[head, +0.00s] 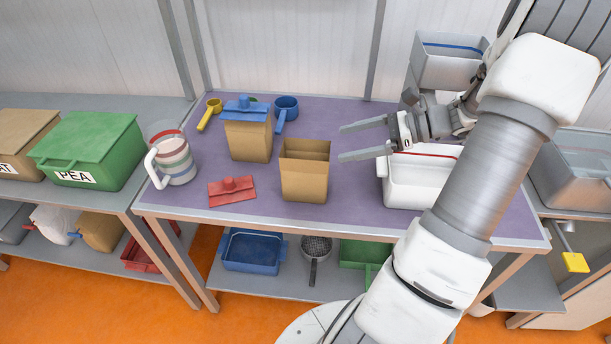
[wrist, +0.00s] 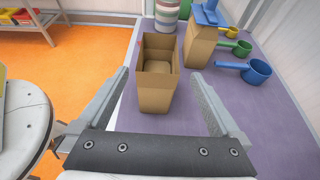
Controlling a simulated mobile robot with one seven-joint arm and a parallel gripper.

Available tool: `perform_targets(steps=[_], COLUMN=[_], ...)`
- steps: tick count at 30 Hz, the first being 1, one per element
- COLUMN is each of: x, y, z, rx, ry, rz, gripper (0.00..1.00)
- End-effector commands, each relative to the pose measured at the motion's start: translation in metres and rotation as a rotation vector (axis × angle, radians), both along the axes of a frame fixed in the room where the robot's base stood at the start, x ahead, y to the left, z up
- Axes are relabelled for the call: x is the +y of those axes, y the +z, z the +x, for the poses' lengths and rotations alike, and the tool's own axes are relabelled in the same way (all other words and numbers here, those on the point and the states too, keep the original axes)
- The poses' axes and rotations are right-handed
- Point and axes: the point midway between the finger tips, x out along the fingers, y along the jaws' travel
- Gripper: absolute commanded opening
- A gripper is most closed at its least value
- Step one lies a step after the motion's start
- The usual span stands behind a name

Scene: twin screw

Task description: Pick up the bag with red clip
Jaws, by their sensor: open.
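A brown paper bag (head: 305,172) stands upright and open-topped on the purple table, with no clip on it. A red clip (head: 231,190) lies flat on the table to its left. My gripper (head: 345,142) is open and empty, to the right of the open bag and pointing left toward it. In the wrist view the open bag (wrist: 158,75) appears between and beyond the two fingers (wrist: 160,90). A second brown bag (head: 248,138), closed with a blue clip (head: 246,108), stands behind and left of the open bag; it also shows in the wrist view (wrist: 199,45).
A striped pitcher (head: 177,162) stands at the table's left end. Yellow (head: 210,112) and blue (head: 286,108) scoops lie near the blue-clipped bag. A white bin (head: 410,190) sits right, beneath my arm. A green PEA bin (head: 90,150) is on the left table.

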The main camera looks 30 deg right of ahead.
Motion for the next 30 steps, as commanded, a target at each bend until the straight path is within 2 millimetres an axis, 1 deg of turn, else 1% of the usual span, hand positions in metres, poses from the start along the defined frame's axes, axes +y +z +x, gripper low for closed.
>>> perform_targets(steps=[1,3,7,14,20,24,30], x=[0.010,0.021,0.037,0.048,0.070,0.082,0.085], y=[-0.006,-0.012,-0.019,-0.026,-0.043,-0.048,-0.049], z=[0.006,0.013,0.024,0.032,0.043,0.052,0.054], rx=[0.000,0.000,0.000,0.000,0.001,0.000,-0.001], ry=[0.003,0.003,0.003,0.000,0.002,0.002,-0.001], rz=[0.001,0.001,0.001,0.000,0.000,0.000,-0.002], gripper=[1.00,1.00,1.00,1.00,1.00,1.00,1.00])
